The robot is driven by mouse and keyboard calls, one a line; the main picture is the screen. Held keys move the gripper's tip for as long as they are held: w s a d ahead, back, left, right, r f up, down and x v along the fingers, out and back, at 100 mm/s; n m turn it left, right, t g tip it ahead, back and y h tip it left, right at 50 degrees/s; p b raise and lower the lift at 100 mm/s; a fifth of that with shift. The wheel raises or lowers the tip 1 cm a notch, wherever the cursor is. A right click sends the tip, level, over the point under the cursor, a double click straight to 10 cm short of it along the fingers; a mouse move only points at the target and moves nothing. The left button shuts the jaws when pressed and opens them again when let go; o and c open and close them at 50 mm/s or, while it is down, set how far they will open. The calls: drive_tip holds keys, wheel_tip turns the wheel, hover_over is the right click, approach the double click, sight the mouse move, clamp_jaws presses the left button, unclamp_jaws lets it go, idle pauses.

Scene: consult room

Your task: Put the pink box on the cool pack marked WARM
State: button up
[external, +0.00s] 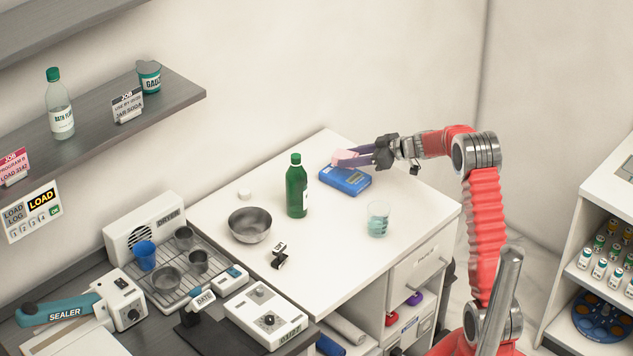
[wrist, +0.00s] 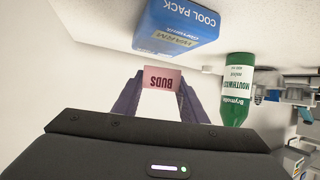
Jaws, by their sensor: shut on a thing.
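The pink box (external: 345,158), marked BUDS, is held between the fingertips of my gripper (external: 366,157). In the wrist view the pink box (wrist: 162,79) sits between the two purple fingers of my gripper (wrist: 162,84). The blue cool pack (external: 345,181) lies flat on the white worktop. In the wrist view the cool pack (wrist: 178,27) shows a WARM label and lies beyond the box. In the external view the box shows over the pack's far edge; I cannot tell whether they touch.
A green mouthwash bottle (external: 297,186) stands just left of the cool pack. A glass beaker (external: 378,219) with bluish liquid stands in front of it. A steel bowl (external: 250,225) and a small black stand (external: 279,257) are further left. The worktop's right corner (external: 425,205) is clear.

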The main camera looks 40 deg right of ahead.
sight(351, 175)
drive_tip(key=shift+f, duration=1.85)
drive_tip(key=shift+f, duration=0.2)
drive_tip(key=o, duration=1)
drive_tip(key=shift+f, duration=0.1)
drive_tip(key=shift+s, duration=0.1)
drive_tip(key=shift+r, duration=0.2)
drive_tip(key=shift+s+d+r, duration=0.15)
drive_tip(key=shift+s+r, duration=0.05)
drive_tip(key=shift+s, duration=0.15)
drive_tip(key=v, duration=1.1)
drive_tip(key=shift+d+r, duration=0.1)
